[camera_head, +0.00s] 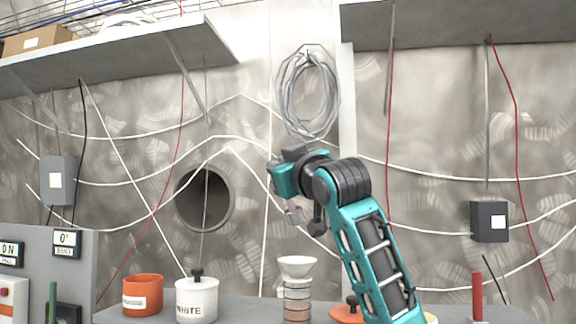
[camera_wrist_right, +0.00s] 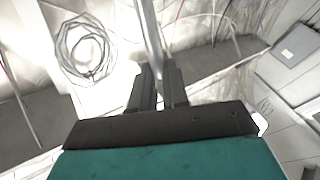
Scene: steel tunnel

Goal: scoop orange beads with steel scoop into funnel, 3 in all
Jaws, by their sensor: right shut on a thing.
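My right gripper (camera_wrist_right: 159,72) is shut on a bright steel bar (camera_wrist_right: 151,30), which looks like the scoop's handle. The scoop's bowl cannot be made out. In the head view my right gripper (camera_head: 297,208) is raised above the white funnel (camera_head: 297,264), apart from it. The funnel sits upright on a clear column (camera_head: 297,302) with pale grey and orange-brown layers. An orange pot (camera_head: 143,302) with a pale label stands to the left, without a lid. Its contents are not clear, and no beads can be made out. My left gripper is not in view.
A lidded pot marked WHITE (camera_head: 197,303) stands between the orange pot and the funnel. An orange lid (camera_head: 346,314) lies right of the funnel, partly behind my right arm. A red post (camera_head: 477,297) stands at the right. Shelves (camera_head: 120,62) overhang the wall above.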

